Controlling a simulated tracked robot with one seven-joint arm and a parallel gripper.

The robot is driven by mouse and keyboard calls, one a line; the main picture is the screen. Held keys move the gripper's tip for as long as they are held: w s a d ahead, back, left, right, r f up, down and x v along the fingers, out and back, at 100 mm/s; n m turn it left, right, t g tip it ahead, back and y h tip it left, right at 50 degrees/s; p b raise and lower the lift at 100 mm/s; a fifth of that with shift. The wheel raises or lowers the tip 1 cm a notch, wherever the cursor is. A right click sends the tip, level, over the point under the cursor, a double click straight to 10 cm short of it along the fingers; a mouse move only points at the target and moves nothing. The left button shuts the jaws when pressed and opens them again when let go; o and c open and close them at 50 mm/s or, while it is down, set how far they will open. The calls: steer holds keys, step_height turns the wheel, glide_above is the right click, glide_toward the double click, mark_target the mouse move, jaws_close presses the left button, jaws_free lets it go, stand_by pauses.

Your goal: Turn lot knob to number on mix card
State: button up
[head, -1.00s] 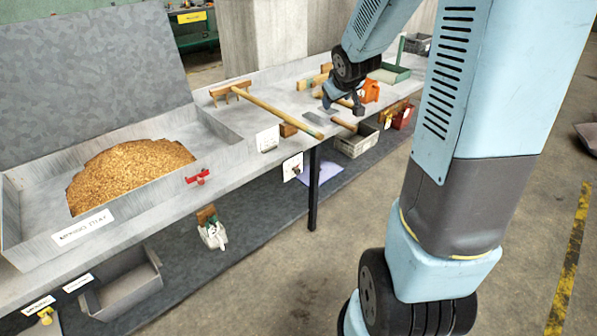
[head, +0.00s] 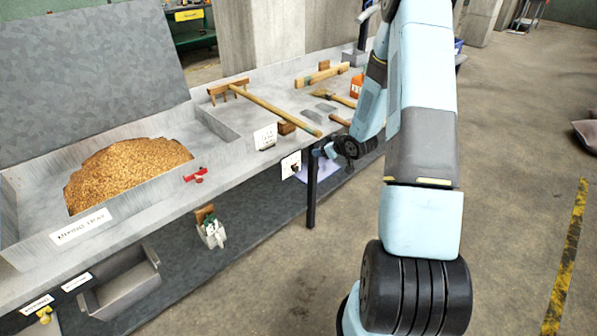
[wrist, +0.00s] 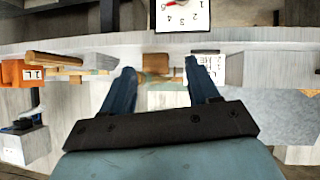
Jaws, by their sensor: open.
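In the head view, a white plate (head: 291,165) with a small dark lot knob (head: 296,168) is on the bench's front side. In the wrist view, a white dial (wrist: 196,14) with numerals and a red pointer (wrist: 176,17) is cut off by the top edge; its setting is not clear. A white card (head: 265,137) stands on the bench above the plate, its writing too small to read. My gripper (head: 322,150) is just right of the plate. In the wrist view my gripper (wrist: 160,66) has its fingers apart with nothing held, the dial beyond them.
A mixing tray (head: 80,227) with a grain heap (head: 130,170) is at left. A wooden rake (head: 265,108) lies on the bench. A red valve (head: 196,175) sticks out of the bench front. An orange container (head: 356,86) stands farther back. Open floor lies at right.

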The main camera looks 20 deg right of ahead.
mark_target(297, 170)
step_height(297, 170, down, 11)
steer(key=s+a+t+y, duration=0.1)
steer(key=s+y, duration=0.1)
steer(key=y, duration=0.1)
steer(key=x, duration=1.3)
steer(key=shift+w+a, duration=0.2)
steer(key=shift+w, duration=0.2)
steer(key=c, duration=1)
